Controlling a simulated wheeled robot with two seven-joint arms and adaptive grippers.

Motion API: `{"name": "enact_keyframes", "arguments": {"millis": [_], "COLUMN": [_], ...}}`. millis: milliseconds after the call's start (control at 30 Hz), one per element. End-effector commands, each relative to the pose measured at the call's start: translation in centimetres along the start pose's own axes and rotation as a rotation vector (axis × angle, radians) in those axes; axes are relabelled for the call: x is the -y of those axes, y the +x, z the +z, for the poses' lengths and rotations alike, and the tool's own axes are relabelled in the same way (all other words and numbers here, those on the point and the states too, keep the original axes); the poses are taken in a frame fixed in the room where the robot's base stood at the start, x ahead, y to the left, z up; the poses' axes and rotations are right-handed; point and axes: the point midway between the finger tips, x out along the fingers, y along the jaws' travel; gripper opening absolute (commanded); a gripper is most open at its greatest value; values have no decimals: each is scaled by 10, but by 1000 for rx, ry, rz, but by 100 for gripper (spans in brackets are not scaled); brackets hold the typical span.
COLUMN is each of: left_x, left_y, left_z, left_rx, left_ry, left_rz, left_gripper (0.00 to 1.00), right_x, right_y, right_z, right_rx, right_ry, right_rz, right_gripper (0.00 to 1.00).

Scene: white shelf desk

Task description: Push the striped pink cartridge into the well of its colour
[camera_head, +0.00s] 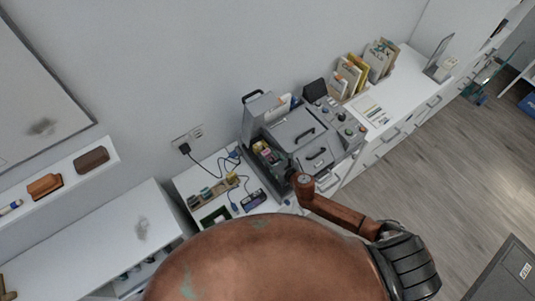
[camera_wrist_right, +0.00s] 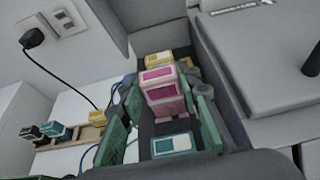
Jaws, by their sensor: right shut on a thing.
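The pink cartridge (camera_wrist_right: 163,98), light pink with magenta panels, stands between the green fingers of my right gripper (camera_wrist_right: 158,86) in the right wrist view. The gripper is shut on it, inside or just over the open bay of the grey machine (camera_head: 300,130). A yellow cartridge (camera_wrist_right: 160,58) is just behind it, and a teal-and-white one (camera_wrist_right: 172,147) is nearer the camera. The pink cartridge's lower end and the well under it are hidden. In the head view my right gripper (camera_head: 288,174) is small at the machine's front left. My left gripper is out of view.
A wooden rack (camera_wrist_right: 82,136) with dark and teal cartridges stands left of the machine on the white desk. Blue cables lie between them. A black plug (camera_wrist_right: 33,39) sits in the wall socket. The bay's grey walls are close around the fingers.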

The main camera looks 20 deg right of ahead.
Motion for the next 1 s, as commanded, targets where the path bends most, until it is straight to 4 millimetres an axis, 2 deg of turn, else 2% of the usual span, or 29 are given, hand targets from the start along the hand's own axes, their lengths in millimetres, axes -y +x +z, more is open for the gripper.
{"name": "enact_keyframes", "arguments": {"millis": [967, 1000], "left_x": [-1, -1], "left_y": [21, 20], "left_z": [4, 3], "left_rx": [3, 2], "left_ry": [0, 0], "left_rz": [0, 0], "left_gripper": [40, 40], "right_x": [0, 0], "right_y": [10, 9], "right_z": [-22, -22], "right_rx": [0, 0], "right_ry": [1, 0], "right_rz": [0, 0], "right_gripper": [9, 33]}}
